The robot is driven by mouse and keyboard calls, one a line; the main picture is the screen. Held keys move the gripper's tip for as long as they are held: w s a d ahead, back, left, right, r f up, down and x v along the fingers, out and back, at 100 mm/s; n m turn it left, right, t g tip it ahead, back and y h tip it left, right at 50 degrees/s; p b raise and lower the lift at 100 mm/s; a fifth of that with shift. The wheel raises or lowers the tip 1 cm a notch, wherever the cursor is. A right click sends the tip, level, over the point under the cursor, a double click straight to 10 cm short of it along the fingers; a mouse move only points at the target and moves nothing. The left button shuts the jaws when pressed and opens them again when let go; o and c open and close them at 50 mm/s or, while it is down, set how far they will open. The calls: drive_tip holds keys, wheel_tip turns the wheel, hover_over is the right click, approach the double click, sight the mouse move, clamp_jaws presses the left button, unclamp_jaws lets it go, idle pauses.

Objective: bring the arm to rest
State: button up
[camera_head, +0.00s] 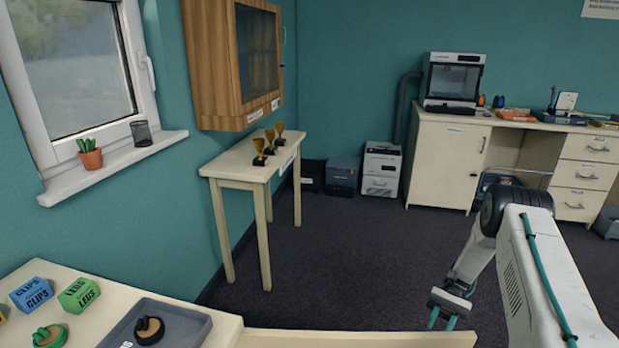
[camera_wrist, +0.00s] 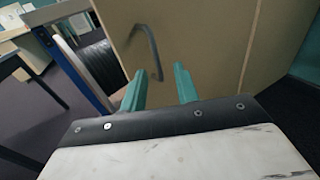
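My gripper (camera_head: 442,321) hangs low on the right in the head view, above the dark floor and just behind the front bench. Its two teal fingers point down. In the wrist view my gripper (camera_wrist: 160,72) shows both fingers apart with nothing between them, so it is open and empty. A tan panel with a dark curved handle (camera_wrist: 150,50) is beyond the fingers; I cannot tell how far. My arm is bent, with its white link at the right of the head view.
The front bench (camera_head: 250,340) holds a grey tray (camera_head: 190,328), a blue box (camera_head: 31,293) and a green box (camera_head: 79,295). A side table (camera_head: 230,169) carries small trophies (camera_head: 269,141). A white desk (camera_head: 445,160) stands at the back right. The middle floor (camera_head: 340,260) is clear.

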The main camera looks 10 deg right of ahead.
drive_tip(key=s+a+r+n+t+h, duration=0.2)
drive_tip(key=s+a+r+h, duration=0.1)
drive_tip(key=r, duration=0.5)
drive_tip(key=s+a+r+n+t+h, duration=0.1)
drive_tip(key=s+a+r+h, duration=0.15)
drive_tip(key=r, duration=0.65)
drive_tip(key=s+a+r+n+t+h, duration=0.2)
drive_tip(key=s+r+h, duration=0.15)
drive_tip(key=r, duration=0.45)
drive_tip(key=s+a+r+n+t+h, duration=0.1)
drive_tip(key=s+a+r+n+t, duration=0.1)
drive_tip(key=s+a+r+t, duration=0.2)
drive_tip(key=s+a+r+n+t+h, duration=0.1)
drive_tip(key=s+a+r+t+h, duration=0.1)
drive_tip(key=s+r, duration=0.8)
drive_tip(key=shift+s+a+n+t, duration=0.45)
drive_tip(key=shift+a+t, duration=0.4)
drive_tip(key=shift+t, duration=0.55)
drive_tip(key=shift+s, duration=0.15)
